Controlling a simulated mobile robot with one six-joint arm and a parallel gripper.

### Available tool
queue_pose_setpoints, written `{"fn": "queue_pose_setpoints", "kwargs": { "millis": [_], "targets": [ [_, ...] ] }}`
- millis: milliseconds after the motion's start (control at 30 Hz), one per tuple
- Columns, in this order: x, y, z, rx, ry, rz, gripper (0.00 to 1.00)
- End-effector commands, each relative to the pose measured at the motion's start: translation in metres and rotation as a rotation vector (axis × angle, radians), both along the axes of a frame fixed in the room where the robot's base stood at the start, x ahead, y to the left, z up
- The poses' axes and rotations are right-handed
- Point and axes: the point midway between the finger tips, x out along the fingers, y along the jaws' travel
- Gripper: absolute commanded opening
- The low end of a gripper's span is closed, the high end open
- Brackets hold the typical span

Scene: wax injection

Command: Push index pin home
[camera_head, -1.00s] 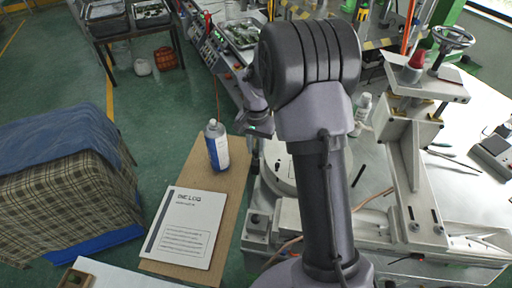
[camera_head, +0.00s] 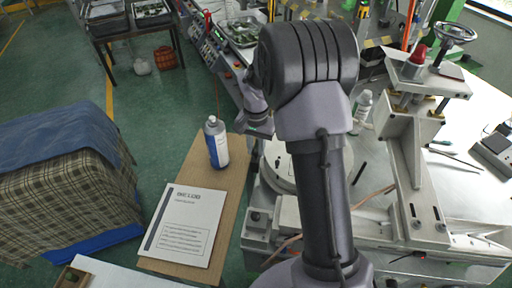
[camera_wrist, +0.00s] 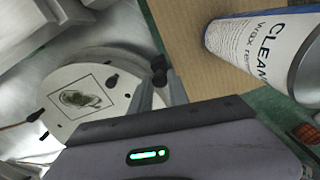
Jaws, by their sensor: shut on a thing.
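A round pale plate (camera_wrist: 62,82) with a square outline and a dark green shape shows in the wrist view. A small black knob (camera_wrist: 158,65), which looks like the index pin's head, stands at its right edge. My gripper (camera_wrist: 160,84) has its two grey fingers at this knob, shut on it. How deep the pin sits is hidden. In the head view the round plate (camera_head: 277,170) is partly behind my arm, and the fingers are too small and covered to read there.
A metal frame with a handwheel (camera_head: 455,35) rises at the right. Another bottle (camera_head: 363,104) is behind my arm.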

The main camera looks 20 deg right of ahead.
Motion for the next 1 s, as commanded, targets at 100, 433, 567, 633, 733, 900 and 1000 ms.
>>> {"fn": "queue_pose_setpoints", "kwargs": {
  "millis": [100, 433, 567, 633, 733, 900, 1000],
  "targets": [
    [-0.002, 0.001, -0.002, 0.001, 0.007, 0.000, 0.00],
    [-0.002, 0.000, -0.001, 0.001, 0.006, 0.000, 0.43],
    [-0.002, 0.000, 0.000, 0.001, 0.006, 0.000, 0.43],
    [-0.001, 0.000, 0.008, 0.001, 0.005, -0.001, 0.43],
    [-0.001, 0.000, 0.034, 0.001, 0.003, -0.002, 0.43],
    [-0.001, 0.001, 0.094, 0.001, 0.001, -0.001, 0.43],
    [-0.002, 0.000, 0.125, 0.001, 0.002, -0.001, 0.43]
  ]
}}
